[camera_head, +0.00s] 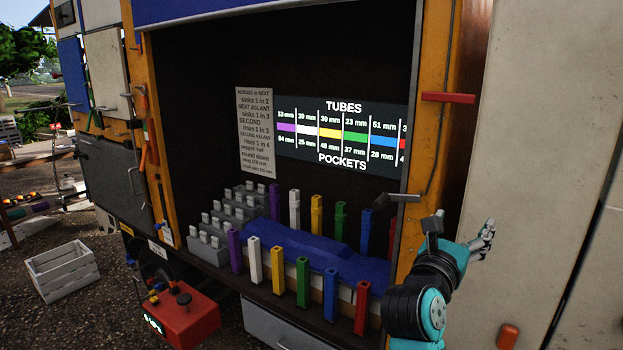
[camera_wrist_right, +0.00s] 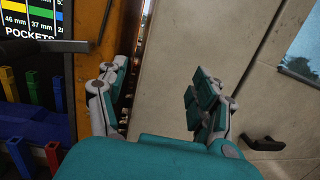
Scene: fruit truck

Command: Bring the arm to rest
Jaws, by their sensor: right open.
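My right arm comes in from the lower right in the head view, with its gripper (camera_head: 485,240) raised in front of the truck's pale side panel, right of the orange door post. In the right wrist view the right gripper (camera_wrist_right: 160,95) is open, its two fingers well apart with nothing between them. The orange post and the pale panel (camera_wrist_right: 245,60) lie behind the fingers. My left gripper does not show in either view.
Coloured tubes (camera_head: 303,282) stand in two rows around a blue block (camera_head: 300,240) in the truck bay. A display (camera_head: 342,135) hangs behind. A red box (camera_head: 185,315) is at the lower left. A white crate (camera_head: 62,270) lies on the ground.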

